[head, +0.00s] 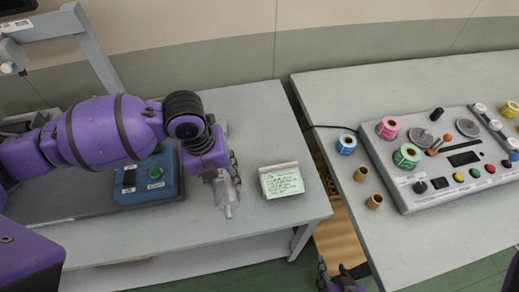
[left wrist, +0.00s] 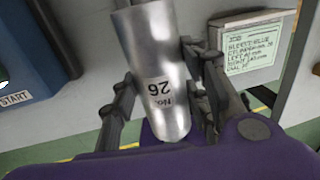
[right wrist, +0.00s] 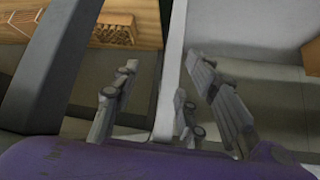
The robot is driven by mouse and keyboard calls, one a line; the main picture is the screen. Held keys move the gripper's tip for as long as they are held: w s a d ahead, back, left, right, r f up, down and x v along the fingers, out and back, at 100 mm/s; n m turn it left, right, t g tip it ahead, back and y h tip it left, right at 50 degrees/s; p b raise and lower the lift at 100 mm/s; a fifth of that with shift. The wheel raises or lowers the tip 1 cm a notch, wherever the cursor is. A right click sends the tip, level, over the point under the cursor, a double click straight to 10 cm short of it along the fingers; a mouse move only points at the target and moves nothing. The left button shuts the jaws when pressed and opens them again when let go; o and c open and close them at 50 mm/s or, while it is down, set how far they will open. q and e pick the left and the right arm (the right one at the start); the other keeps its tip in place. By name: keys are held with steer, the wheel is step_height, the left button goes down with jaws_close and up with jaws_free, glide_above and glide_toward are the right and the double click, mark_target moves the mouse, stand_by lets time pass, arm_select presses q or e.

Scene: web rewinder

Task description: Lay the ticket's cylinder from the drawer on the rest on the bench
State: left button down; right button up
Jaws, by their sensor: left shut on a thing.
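In the head view the cylinder (head: 228,196) is held above the front part of the left bench (head: 260,120), a narrow end pointing down. The green ticket (head: 283,182) stands on a small holder just right of it; its number is too small to read surely. My right gripper (right wrist: 165,105) is open and empty, low by the gap between the benches. I cannot pick out the rest.
A blue box with a green START button (head: 155,186) stands left of the cylinder. The right bench (head: 400,255) carries a control panel (head: 445,190) with coloured rolls and loose cores. The left bench is clear behind the ticket.

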arm_select(q)
steer(key=shift+w+a+f+b, duration=0.2)
steer(key=shift+w+f+b, duration=0.25)
steer(key=shift+w, duration=0.3)
steer(key=shift+w+a+f+b, duration=0.1)
steer(key=shift+w+f+b, duration=0.1)
steer(key=shift+w, duration=0.2)
steer(key=shift+w+a+f+b, duration=0.1)
steer(key=shift+w+b, duration=0.05)
steer(key=shift+w, duration=0.2)
steer(key=shift+f, duration=0.6)
step_height(320, 180, down, 2)
steer(key=shift+b, duration=0.5)
steer(key=shift+f, duration=0.5)
arm_select(e)
steer(key=shift+s+d+f, duration=0.2)
steer(key=shift+d+f, duration=0.1)
steer(key=shift+f, duration=0.35)
steer(key=shift+s+d+f, duration=0.15)
steer(key=shift+d+f, duration=0.1)
steer(key=shift+f, duration=0.35)
steer(key=shift+w+r, duration=0.1)
arm_select(q)
steer(key=c, duration=0.9)
jaws_free()
steer(key=shift+c, duration=0.2)
